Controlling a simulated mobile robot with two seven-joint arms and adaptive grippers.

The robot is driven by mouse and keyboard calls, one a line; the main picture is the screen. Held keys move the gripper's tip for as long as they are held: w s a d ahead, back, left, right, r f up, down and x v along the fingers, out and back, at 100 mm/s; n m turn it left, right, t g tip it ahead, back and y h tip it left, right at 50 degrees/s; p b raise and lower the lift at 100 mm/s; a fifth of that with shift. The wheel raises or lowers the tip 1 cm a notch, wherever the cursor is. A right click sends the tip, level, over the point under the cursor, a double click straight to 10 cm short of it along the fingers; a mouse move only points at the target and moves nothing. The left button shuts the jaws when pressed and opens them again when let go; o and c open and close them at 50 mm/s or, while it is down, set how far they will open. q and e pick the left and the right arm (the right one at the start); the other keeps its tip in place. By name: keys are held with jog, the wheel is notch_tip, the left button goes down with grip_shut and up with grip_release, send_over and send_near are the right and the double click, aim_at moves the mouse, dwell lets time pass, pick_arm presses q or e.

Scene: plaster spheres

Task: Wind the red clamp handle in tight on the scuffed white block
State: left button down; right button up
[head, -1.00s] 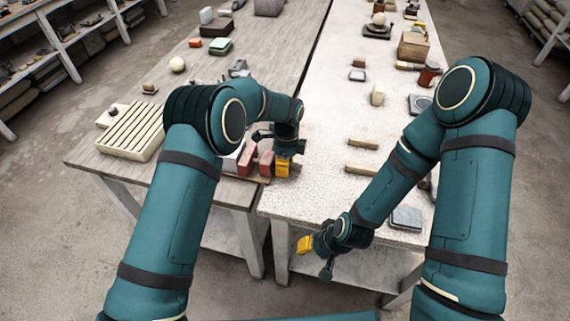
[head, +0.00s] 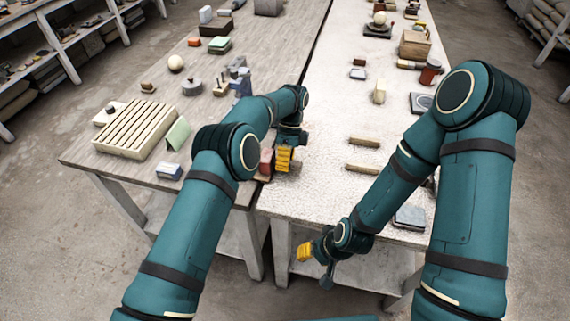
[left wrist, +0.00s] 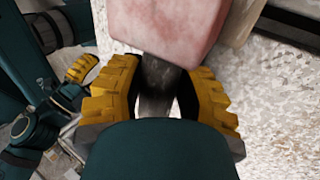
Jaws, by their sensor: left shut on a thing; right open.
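My left gripper (head: 284,158) is at the near end of the tables, beside a red block-like part (head: 267,160) of the clamp. In the left wrist view its yellow fingers (left wrist: 163,95) are closed on either side of a dark grey bar (left wrist: 157,80), which I take for the clamp handle; no red shows on it. The pinkish red part (left wrist: 170,28) lies just beyond the fingertips. The scuffed white block cannot be made out; my left arm covers that area in the head view. My right gripper (head: 316,263) is open and empty, low at the table's front edge.

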pick_arm(q)
jog(key=c, duration=0.6)
grip_release()
notch_tip(320, 180, up, 10)
jog(key=shift+o, duration=0.2)
